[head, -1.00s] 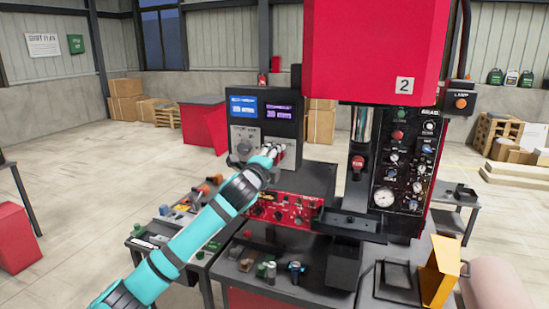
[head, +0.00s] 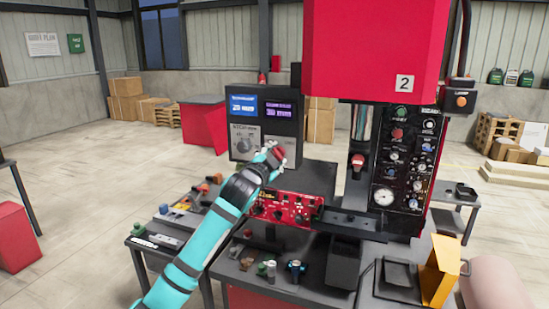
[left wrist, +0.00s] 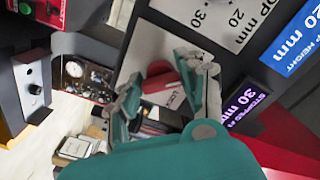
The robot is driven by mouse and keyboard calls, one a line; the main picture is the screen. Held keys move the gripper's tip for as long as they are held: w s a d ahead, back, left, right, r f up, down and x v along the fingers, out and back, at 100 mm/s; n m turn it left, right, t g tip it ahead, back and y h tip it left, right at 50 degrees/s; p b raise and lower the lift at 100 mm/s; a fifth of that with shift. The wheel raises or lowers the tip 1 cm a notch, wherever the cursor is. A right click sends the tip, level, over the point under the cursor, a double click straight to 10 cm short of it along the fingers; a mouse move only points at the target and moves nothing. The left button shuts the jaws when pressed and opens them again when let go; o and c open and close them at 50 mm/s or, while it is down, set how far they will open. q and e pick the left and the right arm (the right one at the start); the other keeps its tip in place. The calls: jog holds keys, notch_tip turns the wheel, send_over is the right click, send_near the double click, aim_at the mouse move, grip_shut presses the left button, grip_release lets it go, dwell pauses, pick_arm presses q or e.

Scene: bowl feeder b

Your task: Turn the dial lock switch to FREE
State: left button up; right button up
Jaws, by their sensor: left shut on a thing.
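The dial lock switch is a red handle (left wrist: 160,82) on a pale plate with partly hidden LOCK lettering, in the left wrist view. My left gripper (left wrist: 168,95) is shut on this handle, with a finger on either side of it. In the head view my left gripper (head: 273,156) is at the lower right of the black control box (head: 288,101). The big grey dial (head: 245,144) is left of it on the box's light panel. The fingers cover part of the switch, so its exact pointing is hard to read. My right gripper is not in view.
Two lit displays (head: 242,105) top the control box. A red panel with black knobs (head: 285,207) sits below my left gripper. The red press (head: 375,50) and its gauge panel (head: 404,160) stand to the right. Small parts (head: 266,268) lie on the bench in front.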

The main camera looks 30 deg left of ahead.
pick_arm(q)
jog(key=shift+f+n, duration=0.2)
jog(key=shift+n, duration=0.3)
jog(key=o, duration=1.2)
jog(key=shift+r, duration=0.1)
jog(key=v, duration=1.2)
jog(key=shift+s, duration=0.1)
